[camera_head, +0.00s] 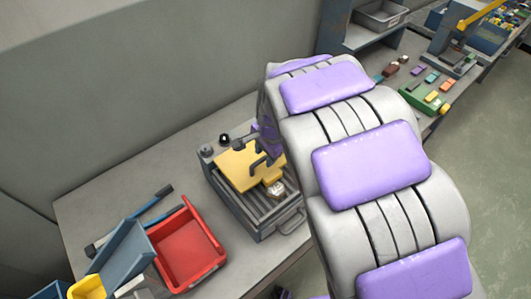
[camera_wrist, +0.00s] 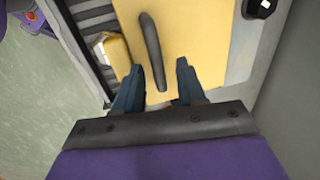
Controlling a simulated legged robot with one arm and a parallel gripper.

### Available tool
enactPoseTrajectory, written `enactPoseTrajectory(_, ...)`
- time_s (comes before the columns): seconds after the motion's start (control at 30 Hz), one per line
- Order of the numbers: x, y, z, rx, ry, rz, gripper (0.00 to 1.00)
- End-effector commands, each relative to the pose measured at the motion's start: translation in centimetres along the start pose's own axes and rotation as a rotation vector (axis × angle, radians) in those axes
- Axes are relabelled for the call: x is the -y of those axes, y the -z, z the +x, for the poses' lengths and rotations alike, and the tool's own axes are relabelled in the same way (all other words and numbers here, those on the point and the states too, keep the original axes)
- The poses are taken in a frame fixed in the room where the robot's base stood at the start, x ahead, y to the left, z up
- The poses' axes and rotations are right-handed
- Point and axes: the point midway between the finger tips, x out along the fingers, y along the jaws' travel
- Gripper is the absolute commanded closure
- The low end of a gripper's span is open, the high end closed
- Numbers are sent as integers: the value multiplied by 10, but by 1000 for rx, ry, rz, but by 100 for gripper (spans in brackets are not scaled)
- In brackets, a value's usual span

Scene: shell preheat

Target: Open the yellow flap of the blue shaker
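The blue-grey shaker (camera_head: 238,208) sits on the workbench, left of my arm in the head view. Its yellow flap (camera_head: 235,165) lies over the back part of its top, with the slatted front part uncovered. The flap also fills the upper middle of the wrist view (camera_wrist: 205,35). A dark bar handle (camera_wrist: 151,45) stands on the flap. My gripper (camera_wrist: 158,67) is open, its two fingertips on either side of the near end of the handle. Whether the fingers touch it I cannot tell.
A red bin (camera_head: 188,250) and a blue-grey bin (camera_head: 122,258) stand left of the shaker, with a blue-handled tool (camera_head: 140,215) behind them. A small pale-and-yellow object (camera_head: 275,189) rests at the slats. A wall (camera_head: 120,90) rises behind the bench.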

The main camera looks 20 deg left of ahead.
Motion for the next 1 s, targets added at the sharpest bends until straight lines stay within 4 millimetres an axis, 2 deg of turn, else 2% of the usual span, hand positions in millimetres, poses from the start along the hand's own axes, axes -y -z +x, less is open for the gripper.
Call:
enactPoseTrajectory(0.2,0,0,0,0,0,0,60)
enactPoseTrajectory(0.63,0,0,0,1,0,1,100)
enactPoseTrajectory(1.0,1,0,0,0,0,1,100)
